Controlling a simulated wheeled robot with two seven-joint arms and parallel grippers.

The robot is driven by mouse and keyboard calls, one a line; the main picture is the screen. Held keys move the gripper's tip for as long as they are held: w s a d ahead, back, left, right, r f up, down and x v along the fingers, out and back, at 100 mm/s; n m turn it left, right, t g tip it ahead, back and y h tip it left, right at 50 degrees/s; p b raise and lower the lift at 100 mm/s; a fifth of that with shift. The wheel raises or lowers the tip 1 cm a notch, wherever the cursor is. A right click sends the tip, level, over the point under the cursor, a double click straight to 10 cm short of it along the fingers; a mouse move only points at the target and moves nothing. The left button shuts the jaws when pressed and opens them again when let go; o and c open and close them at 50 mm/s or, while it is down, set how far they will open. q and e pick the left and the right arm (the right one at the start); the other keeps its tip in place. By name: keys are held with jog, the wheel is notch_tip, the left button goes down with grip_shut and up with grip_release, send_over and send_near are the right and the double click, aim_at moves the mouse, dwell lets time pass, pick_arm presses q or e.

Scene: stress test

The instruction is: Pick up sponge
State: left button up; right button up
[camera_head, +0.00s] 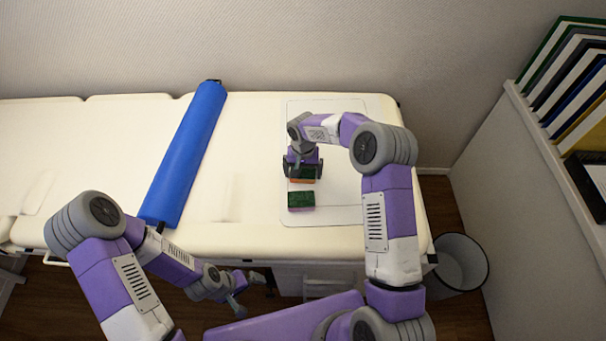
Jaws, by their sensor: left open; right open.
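Two sponges with green tops lie on the white mat on the padded couch. The nearer sponge (301,200) has a pinkish side and lies clear of the grippers. The farther sponge (304,174) has an orange side and is partly hidden by my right gripper (303,172). That gripper is open and points down, with its fingers around or just above the farther sponge; I cannot tell if they touch it. My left gripper (241,294) is open and empty, low in front of the couch's near edge.
A blue roll (185,155) lies across the couch (110,140) left of the mat (340,205). A waste bin (462,262) stands on the floor at the right. Folders (570,75) stand on a white cabinet (515,170). The couch's left part is clear.

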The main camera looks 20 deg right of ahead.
aim_at(303, 171)
jog(key=c, duration=0.6)
jog(key=shift+c, duration=0.2)
notch_tip(303, 171, up, 10)
jog(key=p, duration=0.2)
jog(key=shift+p, duration=0.3)
